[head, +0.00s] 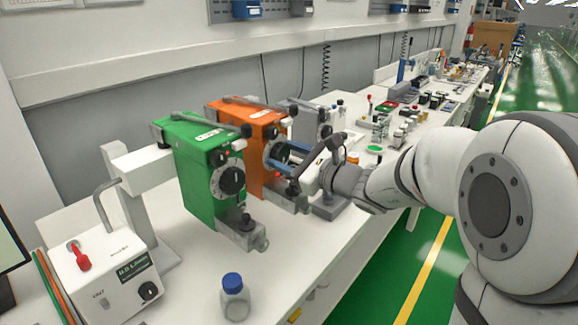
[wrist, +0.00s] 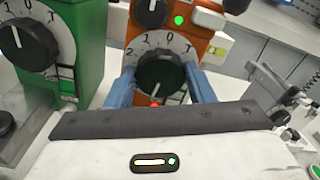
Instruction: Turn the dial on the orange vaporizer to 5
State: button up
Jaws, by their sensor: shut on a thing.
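The orange vaporizer (head: 245,118) stands between a green one and a grey one in the head view. Its dial (wrist: 161,76) is black with a white scale ring above it, seen in the wrist view; the marks 2, 1 and 0 are legible. My gripper (wrist: 160,90) has its blue fingers on either side of the dial and is shut on it. In the head view my gripper (head: 283,160) reaches the dial from the right.
The green vaporizer (head: 197,160) stands close on the left, with its own dial (wrist: 28,45). A blue-capped bottle (head: 235,300) and a white box with a red knob (head: 105,275) stand nearer. Several small items crowd the bench further back.

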jog(key=shift+f+n+b, duration=0.3)
jog(key=shift+n+b, duration=0.3)
jog(key=shift+b, duration=0.2)
jog(key=shift+r, duration=0.2)
jog(key=o, duration=1)
jog(key=shift+c, duration=0.2)
jog(key=shift+s, duration=0.1)
jog(key=v, duration=0.7)
jog(key=shift+s+d, duration=0.2)
jog(key=shift+d, duration=0.15)
